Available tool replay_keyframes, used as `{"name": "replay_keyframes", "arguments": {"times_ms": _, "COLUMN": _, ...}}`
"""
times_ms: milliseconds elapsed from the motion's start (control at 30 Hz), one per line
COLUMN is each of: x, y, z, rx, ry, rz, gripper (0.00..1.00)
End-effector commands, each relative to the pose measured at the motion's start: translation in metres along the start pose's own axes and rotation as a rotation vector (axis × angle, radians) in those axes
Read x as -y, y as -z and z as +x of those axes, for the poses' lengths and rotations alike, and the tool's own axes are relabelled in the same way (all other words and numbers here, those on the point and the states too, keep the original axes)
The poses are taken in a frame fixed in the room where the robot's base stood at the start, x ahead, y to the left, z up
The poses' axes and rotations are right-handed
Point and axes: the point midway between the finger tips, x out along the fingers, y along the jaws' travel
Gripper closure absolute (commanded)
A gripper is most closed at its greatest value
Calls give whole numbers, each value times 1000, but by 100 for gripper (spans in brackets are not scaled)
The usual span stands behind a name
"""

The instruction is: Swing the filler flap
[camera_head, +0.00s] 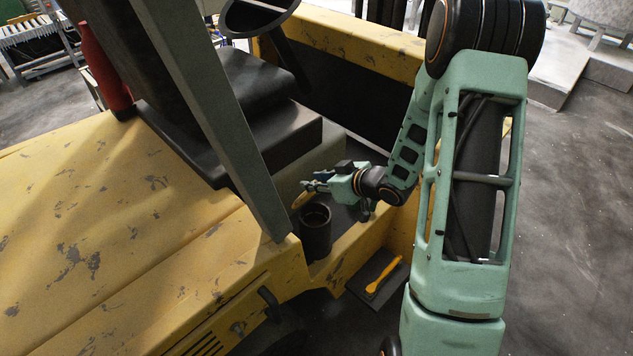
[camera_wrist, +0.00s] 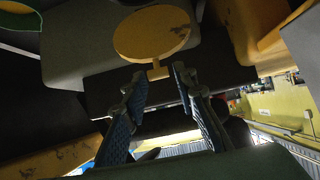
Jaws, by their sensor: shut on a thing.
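The filler flap is a round yellow disc (camera_wrist: 152,35) with a small tab (camera_wrist: 159,71) on its near edge in the wrist view. In the head view the flap (camera_head: 301,200) shows as a thin yellow shape, tilted up beside the dark cylindrical filler neck (camera_head: 316,232). The neck's round mouth looks uncovered. My gripper (camera_head: 309,186) is just above and left of the neck's mouth. In the wrist view my gripper (camera_wrist: 160,78) has its two blue-padded fingers on either side of the tab, shut on it. The flap's hinge is not clear to see.
The worn yellow vehicle body (camera_head: 120,230) fills the left. A black seat (camera_head: 250,110) and a grey post (camera_head: 215,110) stand close behind and left of the filler. A dark step (camera_head: 375,281) with a yellow-handled tool (camera_head: 383,275) lies below. Open floor is at right.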

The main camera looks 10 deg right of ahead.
Motion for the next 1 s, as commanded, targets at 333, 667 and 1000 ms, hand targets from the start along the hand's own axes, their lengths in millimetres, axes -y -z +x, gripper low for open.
{"name": "replay_keyframes", "arguments": {"times_ms": 333, "x": 0, "y": 25, "z": 18, "rx": -6, "ry": 0, "rz": -2, "gripper": 89}}
{"name": "replay_keyframes", "arguments": {"times_ms": 667, "x": 0, "y": 30, "z": 24, "rx": -6, "ry": 0, "rz": -1, "gripper": 90}}
{"name": "replay_keyframes", "arguments": {"times_ms": 1000, "x": 0, "y": 37, "z": 35, "rx": -5, "ry": 1, "rz": -3, "gripper": 89}}
